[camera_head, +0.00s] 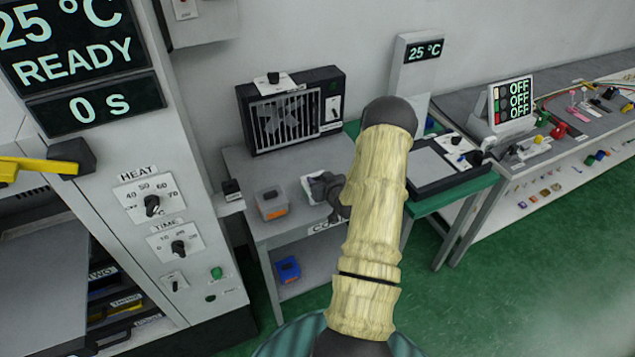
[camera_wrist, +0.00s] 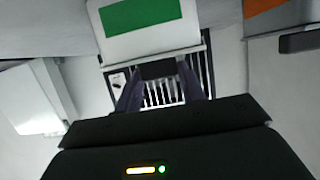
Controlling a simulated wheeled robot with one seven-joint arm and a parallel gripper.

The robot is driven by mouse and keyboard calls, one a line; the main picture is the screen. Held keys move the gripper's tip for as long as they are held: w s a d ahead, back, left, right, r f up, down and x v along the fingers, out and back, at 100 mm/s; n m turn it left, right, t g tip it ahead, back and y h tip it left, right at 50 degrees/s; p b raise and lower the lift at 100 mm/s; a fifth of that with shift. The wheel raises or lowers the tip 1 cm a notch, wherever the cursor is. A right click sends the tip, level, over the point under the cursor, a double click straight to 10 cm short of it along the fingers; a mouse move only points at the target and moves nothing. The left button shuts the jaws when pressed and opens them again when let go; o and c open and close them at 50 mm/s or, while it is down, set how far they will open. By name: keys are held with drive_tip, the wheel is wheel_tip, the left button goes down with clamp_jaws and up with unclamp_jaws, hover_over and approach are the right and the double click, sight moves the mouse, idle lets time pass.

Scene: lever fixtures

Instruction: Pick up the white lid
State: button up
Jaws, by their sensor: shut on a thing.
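In the wrist view the white lid (camera_wrist: 160,40) is at the top, next to a green patch. My gripper (camera_head: 325,187) is shut on the lid's dark handle; in the wrist view my gripper's fingers (camera_wrist: 159,85) stand on either side of this handle (camera_wrist: 158,70). My gripper and arm hide part of the lid in the head view. I cannot tell whether the lid is clear of what lies under it.
An orange box (camera_head: 272,210) with a grey top stands left of the lid. A black grille unit (camera_head: 290,110) is behind on the table. A blue box (camera_head: 288,269) sits on the shelf below. A tall cabinet (camera_head: 130,150) stands left; a green-edged table (camera_head: 450,190) stands right.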

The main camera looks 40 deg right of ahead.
drive_tip(key=shift+r, duration=0.1)
wheel_tip(320, 180, up, 10)
drive_tip(key=b, duration=0.2)
idle(0.5)
idle(0.4)
